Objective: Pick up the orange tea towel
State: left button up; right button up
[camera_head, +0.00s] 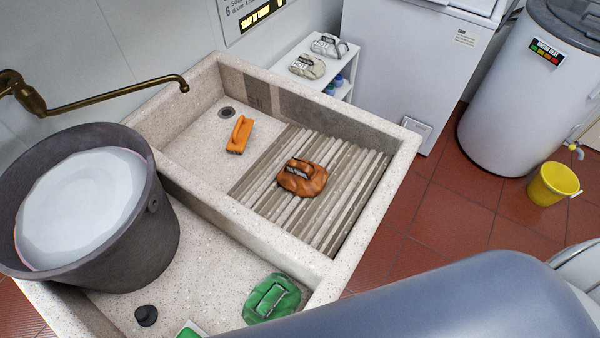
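The orange tea towel (315,184) is a crumpled orange bundle with a dark label and a raised loop on top. It lies on the ribbed washboard (352,198) in the far basin of the stone sink. Nothing touches it from above. A large blue-grey rounded part, likely one of my arm links, crosses the lower right in front of the sink. Neither of my grippers shows in the head view, so their opening cannot be seen.
A smaller orange block (240,134) lies beside the washboard near the drain. A green bundle (271,298) and a black plug (146,315) are in the near basin. A dark bucket of water (160,215) and a brass tap (120,94) occupy the left. Stone walls (395,172) surround the washboard.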

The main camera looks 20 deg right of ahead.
aim_at(302, 178)
jog(key=k+j, duration=0.2)
jog(key=j, duration=0.2)
jog(key=k+j, duration=0.45)
jog(key=j, duration=0.3)
